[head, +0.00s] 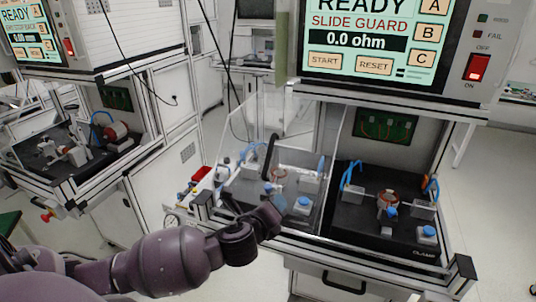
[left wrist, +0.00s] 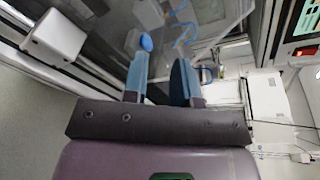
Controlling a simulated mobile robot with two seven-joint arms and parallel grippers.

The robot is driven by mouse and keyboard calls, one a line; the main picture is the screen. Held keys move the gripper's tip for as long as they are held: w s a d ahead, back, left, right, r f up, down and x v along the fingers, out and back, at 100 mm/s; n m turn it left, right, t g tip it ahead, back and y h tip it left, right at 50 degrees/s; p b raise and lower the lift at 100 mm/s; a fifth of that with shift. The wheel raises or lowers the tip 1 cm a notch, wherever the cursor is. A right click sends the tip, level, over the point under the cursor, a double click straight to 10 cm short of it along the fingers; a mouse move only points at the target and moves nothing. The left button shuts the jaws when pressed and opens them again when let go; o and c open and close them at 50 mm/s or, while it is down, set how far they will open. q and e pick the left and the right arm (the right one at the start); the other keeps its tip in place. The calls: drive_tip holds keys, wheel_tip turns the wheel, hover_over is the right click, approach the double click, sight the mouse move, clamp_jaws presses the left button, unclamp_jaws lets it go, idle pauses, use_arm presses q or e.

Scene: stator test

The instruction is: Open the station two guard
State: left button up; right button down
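The near station's display (head: 353,40) reads "READY", "SLIDE GUARD" and "0.0 ohm". A clear guard panel (head: 310,165) stands over the left half of its bay; the right half is uncovered. A black curved handle (head: 270,156) shows at the guard. My left gripper (head: 281,204) is in front of the guard's lower part, below the handle and apart from it. In the left wrist view its two fingers (left wrist: 160,78) are apart with nothing between them. Whether they touch the panel cannot be told. My right gripper is not in view. No station number is readable.
The right half of the bay holds a copper ring part (head: 388,198), blue-topped clamps (head: 427,232) and blue cables on a black base. A red switch (head: 477,68) is on the display housing. Another station (head: 75,150) stands at left. The floor at right is clear.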

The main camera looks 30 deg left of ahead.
sight(267, 160)
use_arm(q)
drive_tip(key=a+r+m+t+y, duration=0.1)
drive_tip(key=a+r+m+y, duration=0.4)
drive_tip(key=m, duration=0.4)
drive_tip(key=x, duration=0.6)
drive_tip(key=r+x, duration=0.1)
drive_tip(key=x, duration=0.3)
drive_tip(key=shift+w+d, duration=0.15)
drive_tip(key=shift+d, duration=0.2)
drive_tip(key=shift+c, duration=0.2)
clamp_jaws()
